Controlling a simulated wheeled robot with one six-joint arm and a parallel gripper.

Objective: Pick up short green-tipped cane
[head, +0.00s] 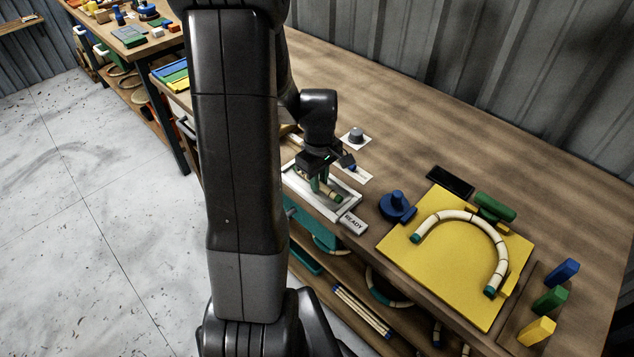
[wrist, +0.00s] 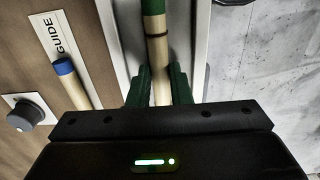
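The short green-tipped cane (wrist: 158,55) is pale with a dark ring and a green end. It lies in the white-rimmed tray (head: 323,207) by the READY label, and its green end (head: 337,198) shows in the head view. My gripper (wrist: 160,80) points down over the tray, with one green finger on each side of the cane. The fingers appear to press on it with no clear gap. In the head view my gripper (head: 318,184) hides part of the cane, and the cane looks still low in the tray.
A blue-tipped cane (wrist: 72,82) lies beside the tray by the GUIDE label, near a grey knob (wrist: 25,114). A yellow board (head: 440,265) with a bent cane (head: 478,225) and a blue fixture (head: 396,205) are to the right. Coloured blocks stand farther right.

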